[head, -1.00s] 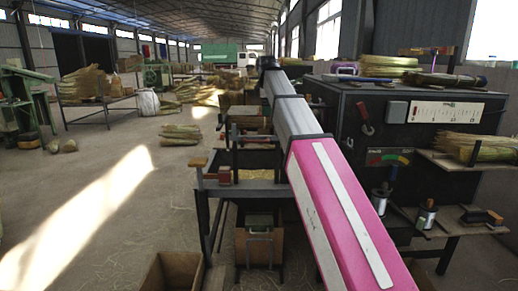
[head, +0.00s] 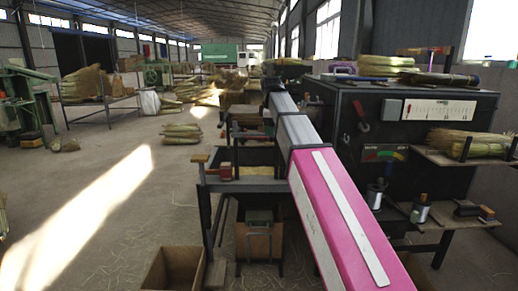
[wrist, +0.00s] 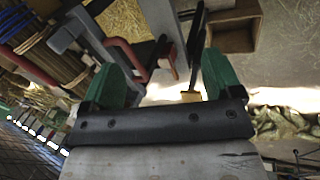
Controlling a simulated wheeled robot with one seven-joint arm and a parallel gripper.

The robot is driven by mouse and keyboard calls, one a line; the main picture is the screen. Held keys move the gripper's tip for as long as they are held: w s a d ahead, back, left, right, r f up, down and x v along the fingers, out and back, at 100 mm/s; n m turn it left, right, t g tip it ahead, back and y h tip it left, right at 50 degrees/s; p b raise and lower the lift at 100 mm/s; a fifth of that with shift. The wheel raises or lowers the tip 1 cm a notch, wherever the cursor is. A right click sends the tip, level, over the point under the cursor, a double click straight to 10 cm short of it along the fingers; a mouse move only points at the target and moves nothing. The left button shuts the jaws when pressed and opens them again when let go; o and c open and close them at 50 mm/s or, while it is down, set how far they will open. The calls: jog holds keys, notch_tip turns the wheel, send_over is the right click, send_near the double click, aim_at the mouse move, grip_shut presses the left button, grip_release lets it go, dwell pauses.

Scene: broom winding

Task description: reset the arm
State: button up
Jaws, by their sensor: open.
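My gripper (wrist: 160,82) shows in the wrist view with two green fingers set wide apart. It is open, and nothing is held between the fingers. Beyond the fingers, a red bent bar and part of a grey frame show at a tilt. In the head view my pink and grey arm reaches forward from the lower right, along the left side of the black machine. The gripper itself cannot be made out there.
A black machine (head: 425,148) with a red-handled lever stands close to the right of my arm. A side shelf (head: 465,157) holds a straw bundle (head: 468,141). A dark-framed bench (head: 245,187) and an open box (head: 174,270) stand left of the arm.

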jog(key=s+d+f+m+g, duration=0.1)
jog(key=s+d+f+m, duration=0.15)
jog(key=f, duration=0.55)
jog(key=s+d+f+m, duration=0.2)
jog(key=s+f, duration=0.1)
jog(key=f, duration=0.6)
jog(key=s+d+f+m+g, duration=0.1)
jog(key=s+d+f+m, duration=0.2)
jog(key=f, duration=0.5)
jog(key=s+d+f+m, duration=0.3)
jog(key=s+f+m, duration=0.1)
jog(key=s+f, duration=0.5)
jog(key=s+d+f+m+g, duration=0.1)
jog(key=s+d+f+m, duration=0.2)
jog(key=s+f, duration=0.5)
notch_tip(320, 180, down, 4)
jog(key=shift+s+d+r+m+g, duration=0.2)
jog(key=shift+s+m+g, duration=0.15)
jog(key=shift+m, duration=0.4)
